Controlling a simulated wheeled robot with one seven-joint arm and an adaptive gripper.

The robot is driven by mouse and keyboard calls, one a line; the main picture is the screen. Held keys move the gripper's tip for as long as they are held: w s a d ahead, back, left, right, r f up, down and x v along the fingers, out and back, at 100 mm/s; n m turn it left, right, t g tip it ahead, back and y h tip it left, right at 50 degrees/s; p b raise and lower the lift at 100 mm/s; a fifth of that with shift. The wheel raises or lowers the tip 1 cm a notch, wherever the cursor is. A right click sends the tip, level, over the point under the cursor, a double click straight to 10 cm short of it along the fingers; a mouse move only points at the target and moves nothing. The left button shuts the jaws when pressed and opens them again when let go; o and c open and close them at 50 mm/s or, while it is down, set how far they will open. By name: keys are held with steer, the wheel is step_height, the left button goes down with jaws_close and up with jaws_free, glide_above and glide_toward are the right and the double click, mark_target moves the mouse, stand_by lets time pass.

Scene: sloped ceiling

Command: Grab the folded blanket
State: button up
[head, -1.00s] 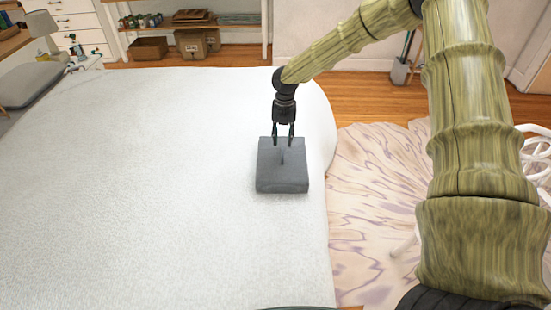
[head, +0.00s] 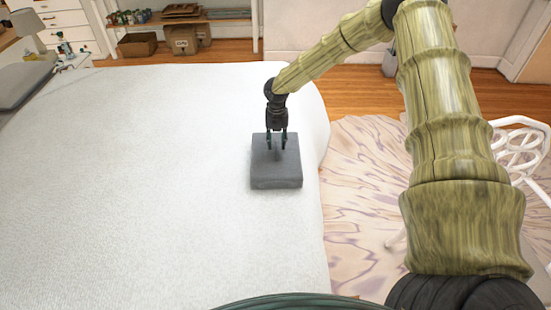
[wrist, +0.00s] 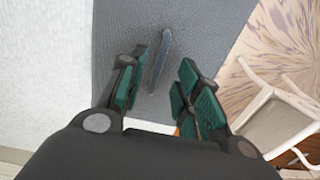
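The folded blanket (head: 277,178) is a dark grey, flat rectangular block lying on the white bed near its right edge. My gripper (head: 276,147) points down over the blanket's far half, with its fingers apart. In the wrist view, the grey blanket (wrist: 118,35) fills the middle behind my gripper (wrist: 163,82), whose green-padded fingers stand open. A thin blue-grey strip or raised ridge (wrist: 160,60) shows between the fingers, with a gap on both sides. I cannot tell whether the fingertips touch the blanket.
The white bed (head: 150,190) is wide and clear left of the blanket. A patterned rug (head: 360,200) lies on the wooden floor to the right, with a white chair (head: 520,150) on it. Shelves with boxes (head: 180,40) stand at the back.

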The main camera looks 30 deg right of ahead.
mark_target(276, 146)
steer(key=shift+a+f+p, duration=0.1)
steer(key=shift+f+p, duration=0.6)
steer(key=shift+f, duration=1.2)
steer(key=shift+c, duration=0.3)
jaws_close()
